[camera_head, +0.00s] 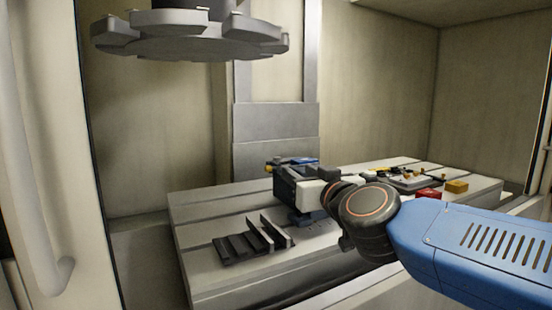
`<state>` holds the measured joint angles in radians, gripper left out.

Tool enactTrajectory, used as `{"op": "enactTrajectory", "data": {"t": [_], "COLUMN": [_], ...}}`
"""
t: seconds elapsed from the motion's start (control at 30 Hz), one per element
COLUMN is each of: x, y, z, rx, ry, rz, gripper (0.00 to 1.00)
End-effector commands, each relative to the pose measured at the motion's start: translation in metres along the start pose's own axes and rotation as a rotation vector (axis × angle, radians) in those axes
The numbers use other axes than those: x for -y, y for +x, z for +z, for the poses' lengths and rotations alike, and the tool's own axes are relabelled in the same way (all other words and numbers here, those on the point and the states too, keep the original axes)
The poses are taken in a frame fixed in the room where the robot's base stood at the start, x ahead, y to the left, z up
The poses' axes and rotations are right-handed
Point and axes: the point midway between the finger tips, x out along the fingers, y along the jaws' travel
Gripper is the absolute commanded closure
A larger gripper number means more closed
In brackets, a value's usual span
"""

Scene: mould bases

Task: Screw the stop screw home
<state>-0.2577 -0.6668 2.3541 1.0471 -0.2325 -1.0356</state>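I cannot make out the stop screw or a mould base with certainty.
A dark slotted fixture (245,245) with upright plates sits at the table's front left. Behind my wrist at the right are a light plate with small parts (405,178), a red block (428,193) and a yellow block (456,187). A tool carousel (190,40) hangs above left.

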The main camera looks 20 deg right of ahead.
Motion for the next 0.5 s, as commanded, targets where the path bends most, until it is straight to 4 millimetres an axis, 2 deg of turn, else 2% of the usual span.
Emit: {"op": "enactTrajectory", "data": {"t": [0.5], "x": [0.0], "y": [0.055], "z": [0.002], "rx": [0.004], "ry": [-0.002], "rz": [0.0], "gripper": [0.63]}}
